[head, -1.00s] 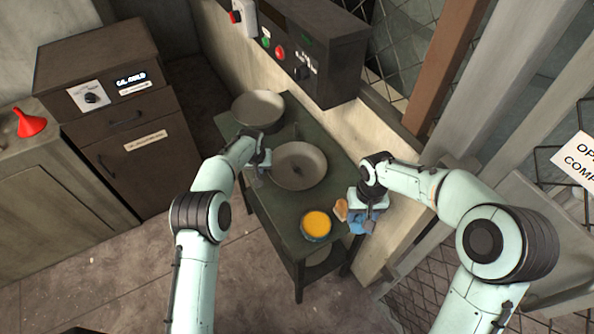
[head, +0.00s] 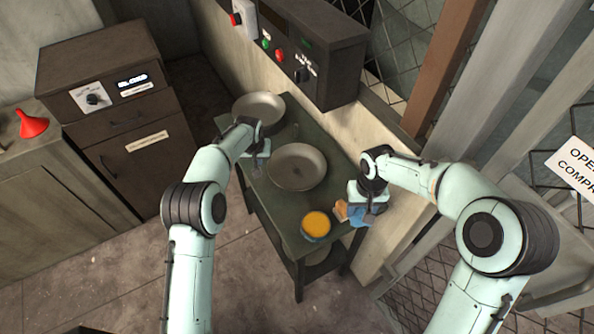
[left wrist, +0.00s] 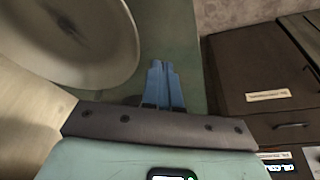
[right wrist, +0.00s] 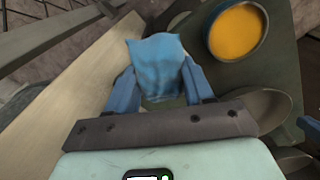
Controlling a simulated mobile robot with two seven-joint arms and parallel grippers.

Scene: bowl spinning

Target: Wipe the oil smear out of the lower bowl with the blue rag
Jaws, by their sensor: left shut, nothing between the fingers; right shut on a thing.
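The lower bowl (head: 297,166) is shallow and grey, on the middle of the green table. A dark smear (left wrist: 78,30) shows in its middle in the left wrist view. My left gripper (head: 258,172) is shut and empty, left of this bowl and apart from it; its blue fingers (left wrist: 165,85) are together. My right gripper (head: 366,212) is shut on the blue rag (right wrist: 157,62), at the table's right edge. The rag bunches between the fingers and hides part of them. Whether it touches the table I cannot tell.
A second bowl (head: 259,108) stands at the table's back end. A tin of orange stuff (head: 316,224) and a tan piece (head: 341,210) are near the front right. A control box (head: 318,60) hangs over the back wall. A dark cabinet (head: 120,110) stands left.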

